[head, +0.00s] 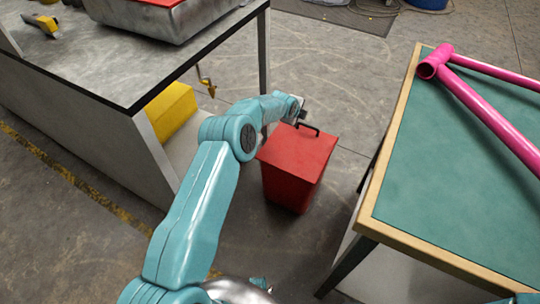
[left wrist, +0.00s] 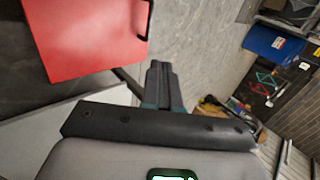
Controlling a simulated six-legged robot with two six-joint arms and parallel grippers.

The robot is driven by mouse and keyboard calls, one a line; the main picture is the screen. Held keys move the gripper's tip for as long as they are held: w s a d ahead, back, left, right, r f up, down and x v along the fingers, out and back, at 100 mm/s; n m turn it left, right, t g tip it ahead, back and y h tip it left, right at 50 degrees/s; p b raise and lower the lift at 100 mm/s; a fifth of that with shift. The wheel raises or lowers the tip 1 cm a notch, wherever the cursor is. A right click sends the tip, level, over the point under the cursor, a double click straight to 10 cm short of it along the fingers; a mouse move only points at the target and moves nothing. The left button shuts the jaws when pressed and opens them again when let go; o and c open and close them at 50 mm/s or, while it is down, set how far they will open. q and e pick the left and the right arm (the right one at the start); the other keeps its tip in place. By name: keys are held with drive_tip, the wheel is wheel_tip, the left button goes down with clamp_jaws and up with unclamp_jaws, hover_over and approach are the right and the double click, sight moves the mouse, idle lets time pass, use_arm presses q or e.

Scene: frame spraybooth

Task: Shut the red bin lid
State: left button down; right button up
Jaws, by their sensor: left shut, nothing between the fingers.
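The red bin (head: 290,188) stands on the floor between the two tables. Its red lid (head: 297,149) lies over the bin's top, looking down or nearly so; I cannot tell whether a small gap is left. A black handle (head: 307,128) is on the lid's far edge. My left gripper (head: 303,114) is at the far side of the lid, close to the handle, partly hidden by its own wrist. In the left wrist view the lid (left wrist: 85,38) is at upper left, and the fingers (left wrist: 162,82) are shut and empty, apart from the handle (left wrist: 143,20). My right gripper is out of view.
A green-topped table (head: 455,180) with a pink frame (head: 490,108) stands right of the bin. A grey bench (head: 95,75) with a metal tray (head: 175,18) is at left, a yellow box (head: 170,112) beneath it. Open floor (head: 335,60) lies beyond the bin.

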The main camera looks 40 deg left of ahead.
use_arm(q)
drive_tip(key=shift+w+f, duration=0.15)
drive_tip(key=shift+w, duration=0.15)
idle(0.4)
drive_tip(key=v, duration=1.6)
drive_tip(key=shift+s+b, duration=0.15)
drive_tip(key=shift+b, duration=0.3)
drive_tip(key=shift+s, duration=0.1)
